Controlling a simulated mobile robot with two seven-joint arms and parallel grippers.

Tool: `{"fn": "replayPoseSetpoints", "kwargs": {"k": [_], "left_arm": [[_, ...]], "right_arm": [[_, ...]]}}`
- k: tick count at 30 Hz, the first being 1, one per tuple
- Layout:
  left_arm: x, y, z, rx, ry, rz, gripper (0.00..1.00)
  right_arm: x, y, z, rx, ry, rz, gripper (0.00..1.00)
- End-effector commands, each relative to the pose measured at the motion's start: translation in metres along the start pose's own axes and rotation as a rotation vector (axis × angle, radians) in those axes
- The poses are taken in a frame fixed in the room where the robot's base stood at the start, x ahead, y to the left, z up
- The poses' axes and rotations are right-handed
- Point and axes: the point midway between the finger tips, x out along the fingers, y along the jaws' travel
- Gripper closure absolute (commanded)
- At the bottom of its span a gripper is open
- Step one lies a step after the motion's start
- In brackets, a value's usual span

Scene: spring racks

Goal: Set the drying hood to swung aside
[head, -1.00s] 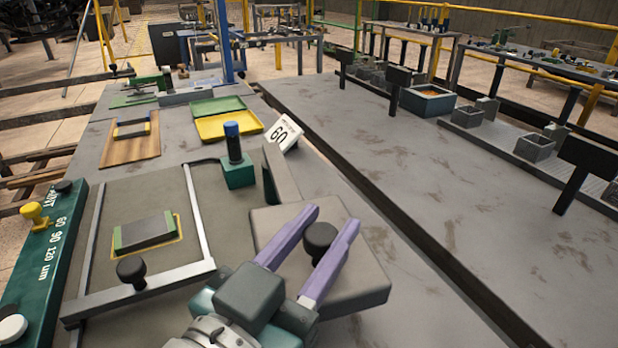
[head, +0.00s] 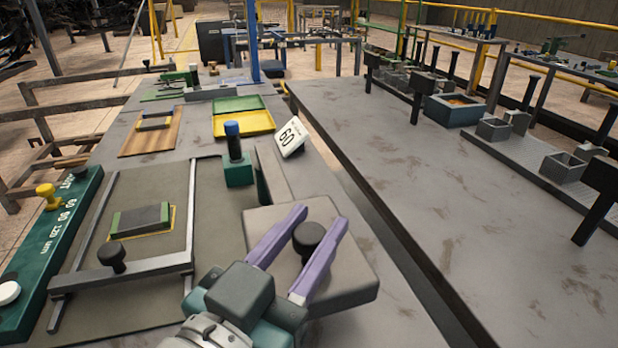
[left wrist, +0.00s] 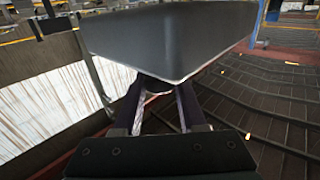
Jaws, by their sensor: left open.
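The drying hood appears to be the grey square slab (head: 345,285) at the lower middle of the head view, with a round black knob (head: 308,237) on top. A thin upright plate (head: 273,178) stands at its far left edge. My left gripper (head: 323,216) is open, its two purple fingers reaching over the slab on either side of the knob. I cannot tell if they touch it. In the left wrist view a dark slab face (left wrist: 175,40) fills the upper middle, beyond the fingers (left wrist: 160,108). My right gripper is not in view.
Left of the hood lies a printing bed with metal rails and a knobbed crossbar (head: 135,270). A yellow tray (head: 243,124) lies farther back.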

Motion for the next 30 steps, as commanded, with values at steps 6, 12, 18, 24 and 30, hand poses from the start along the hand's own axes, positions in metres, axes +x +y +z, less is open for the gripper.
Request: {"fn": "replayPoseSetpoints", "kwargs": {"k": [6, 12, 18, 24, 30], "left_arm": [[0.000, 0.001, 0.003, -0.001, -0.009, 0.002, 0.36], [0.000, 0.001, 0.002, 0.000, -0.006, 0.001, 0.30], [-0.008, 0.001, 0.002, 0.000, -0.006, 0.001, 0.30], [-0.045, 0.001, 0.002, 0.000, -0.009, 0.002, 0.30], [-0.082, 0.001, 0.003, 0.000, -0.010, 0.002, 0.30]], "right_arm": [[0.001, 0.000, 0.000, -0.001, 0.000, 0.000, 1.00], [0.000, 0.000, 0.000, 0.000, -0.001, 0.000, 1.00], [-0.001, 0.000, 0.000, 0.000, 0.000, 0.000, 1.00], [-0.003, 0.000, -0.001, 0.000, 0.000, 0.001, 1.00], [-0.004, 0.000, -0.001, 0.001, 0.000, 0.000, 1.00]]}}
